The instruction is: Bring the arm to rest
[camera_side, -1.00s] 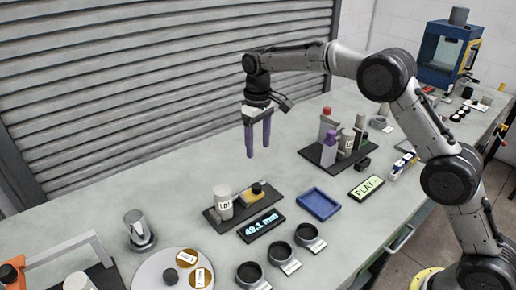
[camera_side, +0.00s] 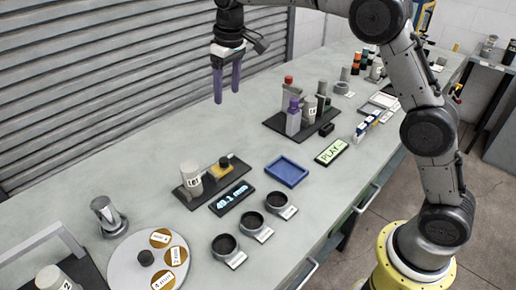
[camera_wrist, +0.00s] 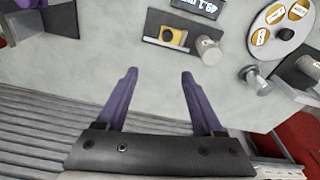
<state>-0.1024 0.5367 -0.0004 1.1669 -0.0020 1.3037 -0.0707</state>
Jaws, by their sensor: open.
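My gripper (camera_side: 227,84) hangs with its two purple fingers pointing down above the back part of the workbench (camera_side: 140,150). The fingers are apart with nothing between them. In the wrist view the gripper (camera_wrist: 158,75) is also open and empty, with bare grey bench beyond the fingertips. No object touches the fingers.
A black tray (camera_side: 178,194) holds a labelled cylinder (camera_side: 191,180) and a yellow block. A display reading 49.1 mm (camera_side: 231,198), a blue tray (camera_side: 287,171), black cups (camera_side: 250,221), bottles (camera_side: 293,115) and a round plate (camera_side: 128,270) stand around. A ribbed shutter (camera_side: 90,70) closes the back.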

